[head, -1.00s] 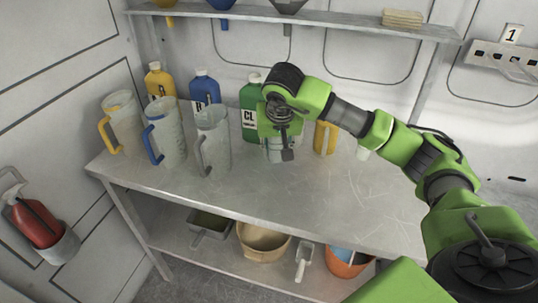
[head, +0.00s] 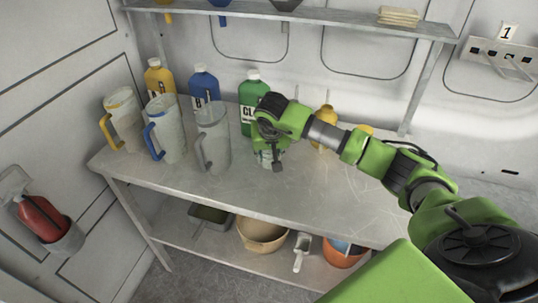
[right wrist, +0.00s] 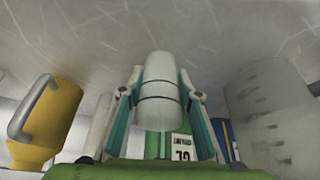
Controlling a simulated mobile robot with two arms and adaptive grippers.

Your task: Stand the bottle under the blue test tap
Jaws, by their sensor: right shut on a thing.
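My right gripper (right wrist: 160,100) is shut on a pale, whitish bottle (right wrist: 158,75) with thin dark bands, one finger on each side. In the head view the gripper (head: 270,155) is just in front of the green bottle (head: 249,108), low over the workbench (head: 310,195). The wrist hides most of the held bottle there, and I cannot tell whether it touches the bench. My left gripper is not in view.
Yellow (head: 158,80) and blue (head: 204,86) bottles stand at the back left, behind pale jugs (head: 212,140). A yellow container (head: 324,122) stands behind my arm. The bench front right is clear.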

